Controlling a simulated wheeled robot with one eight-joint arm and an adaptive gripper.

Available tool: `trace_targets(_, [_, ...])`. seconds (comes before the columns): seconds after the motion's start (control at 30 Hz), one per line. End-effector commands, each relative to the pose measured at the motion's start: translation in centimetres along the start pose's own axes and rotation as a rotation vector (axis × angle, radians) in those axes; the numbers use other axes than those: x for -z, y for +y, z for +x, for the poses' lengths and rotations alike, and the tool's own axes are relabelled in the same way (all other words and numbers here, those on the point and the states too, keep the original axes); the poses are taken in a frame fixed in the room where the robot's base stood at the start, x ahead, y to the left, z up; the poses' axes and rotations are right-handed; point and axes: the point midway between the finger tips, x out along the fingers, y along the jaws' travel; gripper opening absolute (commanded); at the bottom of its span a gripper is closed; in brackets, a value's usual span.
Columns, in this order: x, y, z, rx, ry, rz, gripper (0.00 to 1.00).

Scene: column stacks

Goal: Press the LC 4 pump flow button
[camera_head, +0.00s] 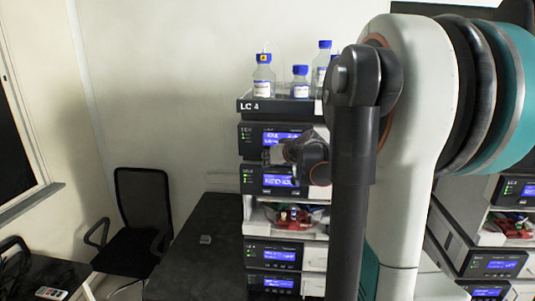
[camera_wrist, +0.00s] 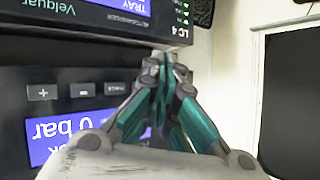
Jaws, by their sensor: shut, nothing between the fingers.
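The LC 4 stack (camera_head: 249,106) stands in the middle of the head view, its label on the top bottle tray. My gripper (camera_head: 268,156) is in front of its upper modules, between two blue displays. In the wrist view my gripper (camera_wrist: 164,60) is shut and empty, its tips near the dark module faces. A pump module's display (camera_wrist: 60,132) reading "bar" is at the lower left. Above it in the picture are a plus button (camera_wrist: 43,92), a minus button (camera_wrist: 82,90) and a small labelled button (camera_wrist: 115,88). I cannot make out a flow button; contact is unclear.
Blue-capped bottles (camera_head: 264,76) stand on top of the stack. An open bay with red and blue items (camera_head: 290,216) is lower down. Another stack (camera_head: 490,262) is at the right. A dark bench (camera_head: 200,240) and a black chair (camera_head: 140,215) are at the left.

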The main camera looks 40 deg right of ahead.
Motion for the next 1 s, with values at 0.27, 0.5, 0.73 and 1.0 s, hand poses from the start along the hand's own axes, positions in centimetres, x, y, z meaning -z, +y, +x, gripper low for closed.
trace_targets(0.27, [0.32,0.35,0.44,0.000,0.000,0.000,0.00])
trace_targets(0.5, [0.33,0.34,0.44,0.000,0.000,0.000,0.00])
trace_targets(0.73, [0.41,0.43,0.56,0.000,0.000,0.000,0.00])
trace_targets(1.0, [0.56,0.58,0.77,0.000,0.000,0.000,0.00])
